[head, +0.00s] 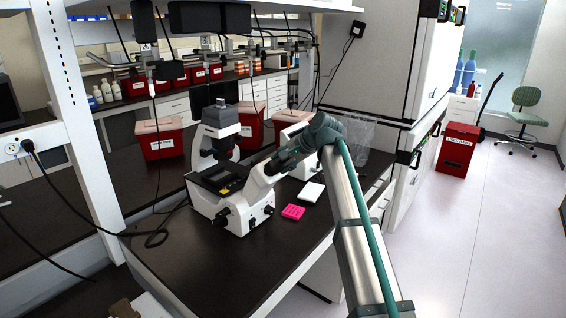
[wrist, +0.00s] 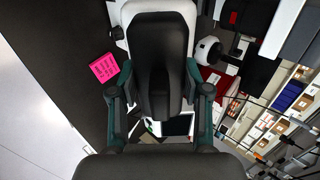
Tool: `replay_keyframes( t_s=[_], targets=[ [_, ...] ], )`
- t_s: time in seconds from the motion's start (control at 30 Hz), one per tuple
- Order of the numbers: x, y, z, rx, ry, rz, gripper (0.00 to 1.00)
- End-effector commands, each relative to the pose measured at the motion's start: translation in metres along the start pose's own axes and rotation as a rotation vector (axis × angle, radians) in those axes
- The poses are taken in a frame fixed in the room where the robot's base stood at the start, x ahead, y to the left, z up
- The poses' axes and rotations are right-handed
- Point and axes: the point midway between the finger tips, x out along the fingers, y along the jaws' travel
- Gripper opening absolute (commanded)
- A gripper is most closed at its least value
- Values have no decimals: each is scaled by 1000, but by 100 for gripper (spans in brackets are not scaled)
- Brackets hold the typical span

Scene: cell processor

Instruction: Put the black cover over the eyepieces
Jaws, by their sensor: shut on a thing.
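The white microscope (head: 240,205) stands on the dark bench, its eyepiece side towards my arm in the head view. My gripper (head: 282,160) is at that eyepiece side, over the upper part of the microscope. In the wrist view my gripper (wrist: 159,95) is shut on the black cover (wrist: 155,50), one finger on each side of its narrower part. The cover's wide end lies in front of the white microscope body (wrist: 185,10). The eyepieces are hidden, so I cannot tell whether the cover is around them or only close to them.
Red bins (head: 159,143) stand behind. A white shelf post (head: 75,110) rises at left.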

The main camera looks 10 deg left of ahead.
Motion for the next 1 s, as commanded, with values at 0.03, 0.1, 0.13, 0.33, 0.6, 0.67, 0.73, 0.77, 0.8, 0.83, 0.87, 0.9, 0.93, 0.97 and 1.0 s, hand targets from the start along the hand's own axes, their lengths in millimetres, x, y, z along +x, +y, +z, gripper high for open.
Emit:
replay_keyframes(
  t_s=[0.03, 0.1, 0.13, 0.33, 0.6, 0.67, 0.73, 0.77, 0.8, 0.83, 0.87, 0.9, 0.93, 0.97, 1.0],
  targets=[
    [0, 0, 0, 0, 0, 0, 52],
    [0, 0, 0, 0, 0, 0, 64],
    [0, 0, 0, 0, 0, 0, 69],
    [0, 0, 0, 0, 0, 0, 77],
    [-5, 0, 0, 0, 1, -1, 77],
    [-11, 0, 0, 0, 1, -1, 77],
    [-20, 0, 0, 0, 1, -1, 77],
    [-25, 0, 0, 0, 1, -1, 77],
    [-32, 0, 0, 0, 2, -2, 77],
    [-38, 0, 0, 0, 2, -2, 77],
    [-44, 0, 0, 0, 2, -2, 77],
    [-51, 0, 0, 0, 2, -1, 77],
    [-58, 0, 0, 0, 2, -2, 77],
    [-64, 0, 0, 0, 2, -3, 77],
    [-71, 0, 0, 0, 2, -2, 77]
  ],
)
